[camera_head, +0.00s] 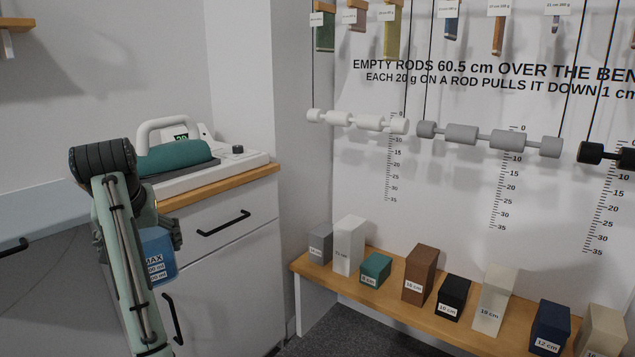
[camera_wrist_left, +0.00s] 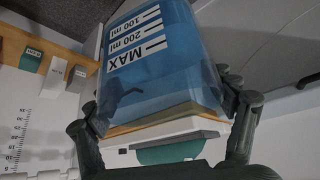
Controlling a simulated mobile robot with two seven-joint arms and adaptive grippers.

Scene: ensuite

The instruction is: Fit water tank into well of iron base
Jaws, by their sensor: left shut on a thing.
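The water tank (camera_head: 158,257) is a translucent blue box with MAX and ml marks. My left gripper (camera_head: 165,230) is shut on it and holds it in front of the drawer unit, below counter height. In the left wrist view the tank (camera_wrist_left: 165,60) sits between the two fingers, its lettering upside down. The iron base (camera_head: 215,175) is white and stands on the wooden counter, with a teal part, a white handle and a dark knob. It also shows in the left wrist view (camera_wrist_left: 128,133), beyond the tank. I cannot make out the well. My right gripper is not in view.
The wooden counter (camera_head: 235,178) tops a white unit with black handles (camera_head: 223,223). A low bench (camera_head: 385,297) at the right carries several labelled blocks. Rods (camera_head: 358,121) hang on cords before the scaled wall. Grey floor shows between unit and bench.

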